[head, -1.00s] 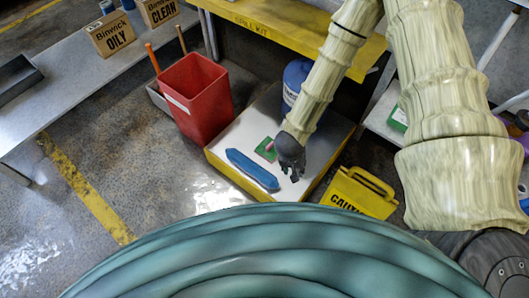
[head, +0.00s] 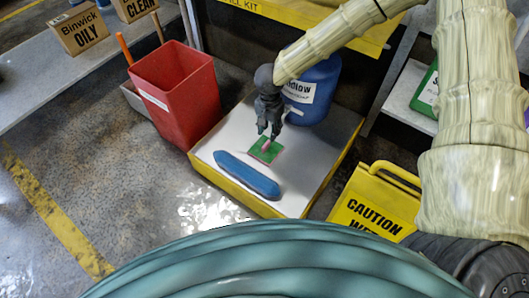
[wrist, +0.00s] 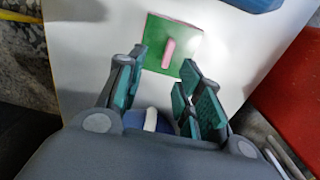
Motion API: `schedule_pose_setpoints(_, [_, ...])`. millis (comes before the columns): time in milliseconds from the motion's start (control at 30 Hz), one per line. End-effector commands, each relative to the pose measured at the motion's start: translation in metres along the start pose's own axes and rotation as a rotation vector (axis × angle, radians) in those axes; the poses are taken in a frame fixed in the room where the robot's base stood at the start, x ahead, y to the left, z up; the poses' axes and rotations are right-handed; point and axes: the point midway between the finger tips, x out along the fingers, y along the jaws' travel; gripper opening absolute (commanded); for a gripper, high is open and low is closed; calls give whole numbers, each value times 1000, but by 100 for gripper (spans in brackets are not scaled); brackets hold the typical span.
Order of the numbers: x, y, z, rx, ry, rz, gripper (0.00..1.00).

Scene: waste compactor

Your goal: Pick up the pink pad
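A small pink strip (wrist: 168,52), the only pink thing that could be the pad, lies on a green square (wrist: 190,42) on the white top of a low yellow-edged platform. In the head view the pink piece (head: 267,143) shows on the green square (head: 261,153), partly close under my fingers. My gripper (head: 269,133) points down just above and behind the green square. In the wrist view my gripper (wrist: 163,82) is open and empty, its fingers apart, with the pink strip ahead of the gap between them. I cannot tell the exact height.
A long blue object (head: 246,175) lies on the platform (head: 325,165) in front of the green square. A blue drum (head: 318,88) stands behind right, and a red bin (head: 180,95) to the left. A yellow caution sign (head: 373,203) stands to the right. A yellow shelf (head: 300,25) is behind.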

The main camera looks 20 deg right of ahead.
Motion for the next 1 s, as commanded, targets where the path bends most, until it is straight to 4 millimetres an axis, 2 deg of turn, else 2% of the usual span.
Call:
schedule_pose_setpoints(167, [9, -8, 3, -3, -9, -4, 36])
schedule_pose_setpoints(500, [53, -12, 5, -10, -7, -3, 36])
schedule_pose_setpoints(767, [62, -12, 4, -8, -7, -4, 36])
schedule_pose_setpoints(1000, [83, -16, 1, -7, -7, -4, 36])
